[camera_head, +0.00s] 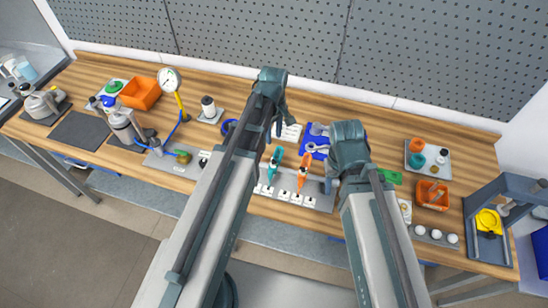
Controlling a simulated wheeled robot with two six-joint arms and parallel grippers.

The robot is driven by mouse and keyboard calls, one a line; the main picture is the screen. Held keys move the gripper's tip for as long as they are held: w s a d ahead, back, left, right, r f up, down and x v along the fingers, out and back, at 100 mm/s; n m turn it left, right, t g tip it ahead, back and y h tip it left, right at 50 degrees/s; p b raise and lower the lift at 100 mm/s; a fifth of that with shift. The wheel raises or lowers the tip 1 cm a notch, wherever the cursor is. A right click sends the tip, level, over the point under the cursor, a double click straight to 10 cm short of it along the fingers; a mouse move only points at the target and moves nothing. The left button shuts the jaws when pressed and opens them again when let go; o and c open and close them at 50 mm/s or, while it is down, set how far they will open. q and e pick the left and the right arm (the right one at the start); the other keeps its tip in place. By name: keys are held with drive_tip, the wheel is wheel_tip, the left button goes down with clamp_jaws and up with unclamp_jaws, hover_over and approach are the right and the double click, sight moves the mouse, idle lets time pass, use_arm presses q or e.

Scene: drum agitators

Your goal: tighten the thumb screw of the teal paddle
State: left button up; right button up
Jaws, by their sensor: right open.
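The teal paddle (274,161) stands in a grey rack near the front edge of the bench, left of an orange paddle (304,169). Its thumb screw is too small to make out. My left gripper (275,132) points down just behind and above the teal paddle, apart from it as far as I can see. Its arm hides much around it, and its jaw opening is unclear. My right gripper (331,180) is open, to the right of the orange paddle, with nothing visible between its fingers.
The grey rack (320,202) carries several white labels. Behind it lies a blue tray (306,142) with metal parts. A pressure gauge (169,80) and orange bin (140,93) stand left. A small-jar tray (428,159) and orange box (432,194) stand right. Bare wood lies along the back.

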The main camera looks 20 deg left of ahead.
sight(274, 161)
use_arm(q)
wheel_tip(274, 161, down, 13)
drive_tip(key=b, duration=1.2)
clamp_jaws()
